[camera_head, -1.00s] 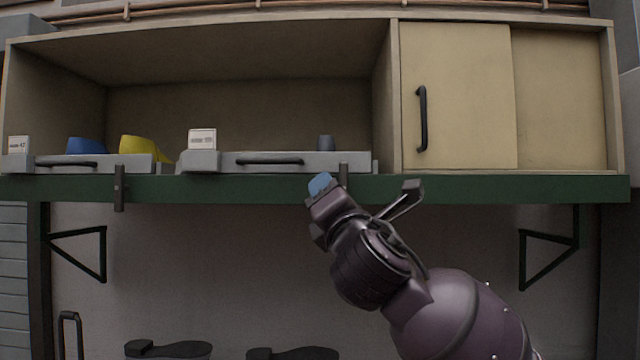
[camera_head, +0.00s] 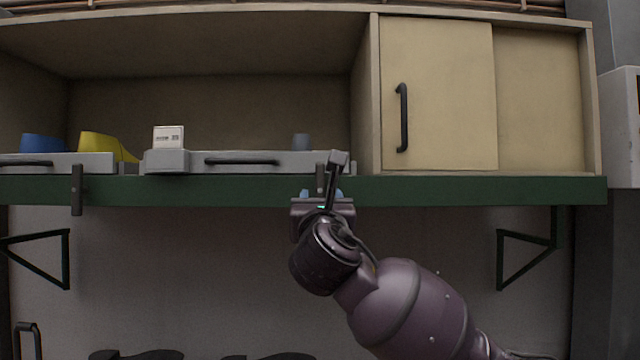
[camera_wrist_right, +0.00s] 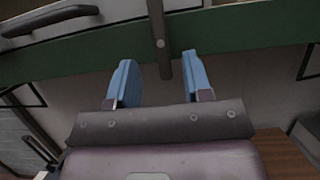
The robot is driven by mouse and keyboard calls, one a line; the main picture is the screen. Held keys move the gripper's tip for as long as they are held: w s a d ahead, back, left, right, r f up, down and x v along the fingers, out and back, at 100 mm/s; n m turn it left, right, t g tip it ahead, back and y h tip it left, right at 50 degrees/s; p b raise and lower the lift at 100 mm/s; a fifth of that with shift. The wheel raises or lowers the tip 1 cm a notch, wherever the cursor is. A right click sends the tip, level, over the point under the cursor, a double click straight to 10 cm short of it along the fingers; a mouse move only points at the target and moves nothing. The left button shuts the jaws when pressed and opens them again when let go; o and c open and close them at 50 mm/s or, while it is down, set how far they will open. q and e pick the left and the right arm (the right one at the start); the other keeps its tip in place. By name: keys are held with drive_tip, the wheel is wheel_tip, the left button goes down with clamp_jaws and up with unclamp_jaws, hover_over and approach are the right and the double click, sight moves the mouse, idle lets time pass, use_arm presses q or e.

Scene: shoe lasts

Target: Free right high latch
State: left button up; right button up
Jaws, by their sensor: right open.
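The right high latch (camera_head: 320,178) is a dark upright bar on the green shelf edge, below the right grey tray. In the right wrist view the latch (camera_wrist_right: 157,25) hangs down over the green edge, its pivot screw visible. My right gripper (camera_head: 321,194) is open, with blue fingers just below and in front of the latch. In the wrist view the gripper's fingers (camera_wrist_right: 161,75) lie on either side of the latch's lower end, apart from it. I cannot tell the depth between them. My left gripper is not in view.
The right grey tray (camera_head: 270,163) with a black handle sits on the shelf above the green edge (camera_head: 450,190). Another latch (camera_head: 77,190) is at the left. A sliding-door cabinet (camera_head: 440,95) stands right.

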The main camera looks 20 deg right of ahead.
sight(320, 187)
drive_tip(key=p+x, duration=0.1)
drive_tip(key=x, duration=0.6)
drive_tip(key=shift+p, duration=0.35)
clamp_jaws()
